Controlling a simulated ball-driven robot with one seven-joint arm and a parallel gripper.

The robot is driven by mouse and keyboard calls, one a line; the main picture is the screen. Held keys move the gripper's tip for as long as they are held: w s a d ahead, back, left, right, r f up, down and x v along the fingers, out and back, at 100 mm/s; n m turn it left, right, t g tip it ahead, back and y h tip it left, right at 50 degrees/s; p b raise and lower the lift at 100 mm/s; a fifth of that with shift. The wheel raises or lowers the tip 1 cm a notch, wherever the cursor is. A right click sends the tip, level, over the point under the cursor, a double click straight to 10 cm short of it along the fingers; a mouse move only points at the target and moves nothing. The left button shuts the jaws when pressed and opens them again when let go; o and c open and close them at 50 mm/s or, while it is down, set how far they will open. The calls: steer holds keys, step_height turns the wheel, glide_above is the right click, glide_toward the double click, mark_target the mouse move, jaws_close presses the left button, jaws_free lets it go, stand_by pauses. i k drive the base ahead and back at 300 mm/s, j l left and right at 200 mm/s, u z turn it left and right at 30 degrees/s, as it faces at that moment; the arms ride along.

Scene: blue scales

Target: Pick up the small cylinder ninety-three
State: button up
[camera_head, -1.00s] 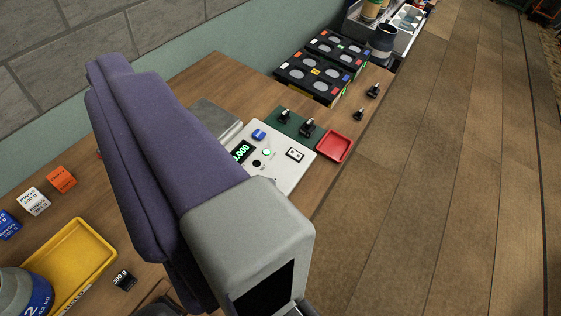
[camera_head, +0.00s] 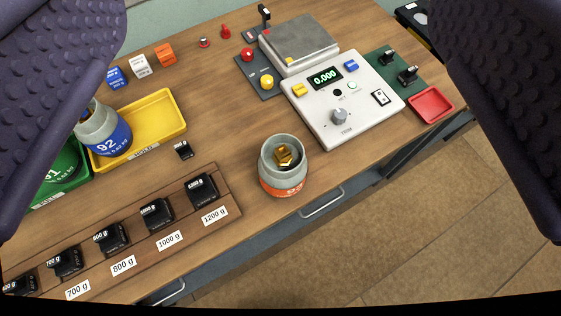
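A small grey cylinder with an orange label (camera_head: 284,168) stands upright on the wooden table near its front edge, with a brass hex piece in its top. Its number cannot be read clearly. My gripper (camera_head: 279,225) is open and empty; its two purple padded fingers show at the left and right edges, with the orange-labelled cylinder between them in the picture, touching neither. A blue-labelled cylinder 92 (camera_head: 107,136) stands on a yellow tray (camera_head: 160,117). A green-labelled cylinder, reading 91, is partly hidden behind the left finger.
A white scale console (camera_head: 345,105) reading 0.000 stands right of the orange-labelled cylinder, with a grey weighing plate (camera_head: 299,44) behind. A wooden rack (camera_head: 228,207) holds several black weights at front left. A small black weight (camera_head: 183,149) and a red tray (camera_head: 431,106) also lie on the table.

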mark_target(282, 163)
steer(key=i+l+u, duration=0.25)
steer(key=u, duration=0.2)
steer(key=i+l+u, duration=0.5)
steer(key=k+j, duration=0.05)
steer(key=k, duration=0.05)
